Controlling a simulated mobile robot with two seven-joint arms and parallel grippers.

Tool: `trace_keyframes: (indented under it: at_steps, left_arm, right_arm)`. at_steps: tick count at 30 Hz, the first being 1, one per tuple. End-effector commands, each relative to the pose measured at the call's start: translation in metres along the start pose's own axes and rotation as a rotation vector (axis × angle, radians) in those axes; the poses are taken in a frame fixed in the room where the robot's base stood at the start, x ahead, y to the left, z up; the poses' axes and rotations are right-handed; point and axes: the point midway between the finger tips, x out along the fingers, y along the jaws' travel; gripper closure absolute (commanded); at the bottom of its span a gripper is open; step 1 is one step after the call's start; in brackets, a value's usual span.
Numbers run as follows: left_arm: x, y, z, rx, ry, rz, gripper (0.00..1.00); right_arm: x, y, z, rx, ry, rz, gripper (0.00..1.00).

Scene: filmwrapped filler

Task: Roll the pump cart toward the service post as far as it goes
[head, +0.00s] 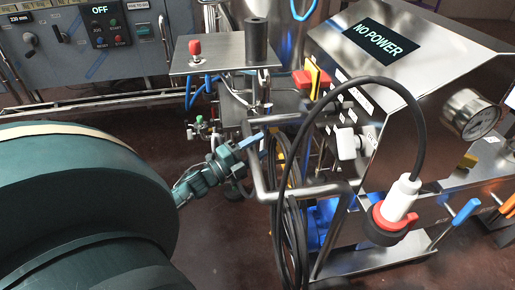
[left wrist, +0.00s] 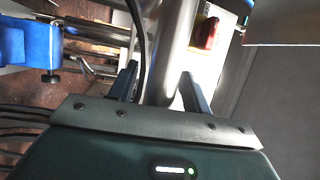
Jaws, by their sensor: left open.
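The pump cart (head: 385,75) is a steel cart at the right of the head view, with a slanted panel reading "NO POWER". Its bent tube handle (head: 262,190) faces my left arm. My left gripper (head: 252,155) is at this handle, open. In the left wrist view a steel tube (left wrist: 166,60) runs between the two spread fingers of the left gripper (left wrist: 160,74); contact cannot be told. No post is clearly identifiable as the service post. My right gripper is not in view.
A steel stand (head: 222,52) with a red knob and black cylinder is behind the handle. A control cabinet (head: 110,45) marked "OFF" stands back left. A black cable (head: 420,120) loops from the cart's white plug (head: 402,198). Dark red floor shows between cabinet and cart.

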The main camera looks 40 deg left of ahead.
Motion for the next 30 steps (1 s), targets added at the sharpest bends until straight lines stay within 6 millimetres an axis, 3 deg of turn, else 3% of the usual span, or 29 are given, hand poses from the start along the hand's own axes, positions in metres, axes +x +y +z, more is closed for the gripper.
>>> trace_keyframes:
  at_steps: [9,27,30]
  left_arm:
    - [0.0034,0.0001,-0.0001,0.000,0.000,0.001,0.51]
    - [0.0031,0.0000,-0.0002,-0.001,0.000,0.000,1.00]
    - [0.0031,0.0000,-0.0003,-0.001,0.000,0.000,1.00]
  right_arm:
    - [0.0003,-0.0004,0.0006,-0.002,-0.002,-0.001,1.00]
    - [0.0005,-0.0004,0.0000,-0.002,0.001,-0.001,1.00]
    - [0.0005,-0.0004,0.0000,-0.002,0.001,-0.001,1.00]
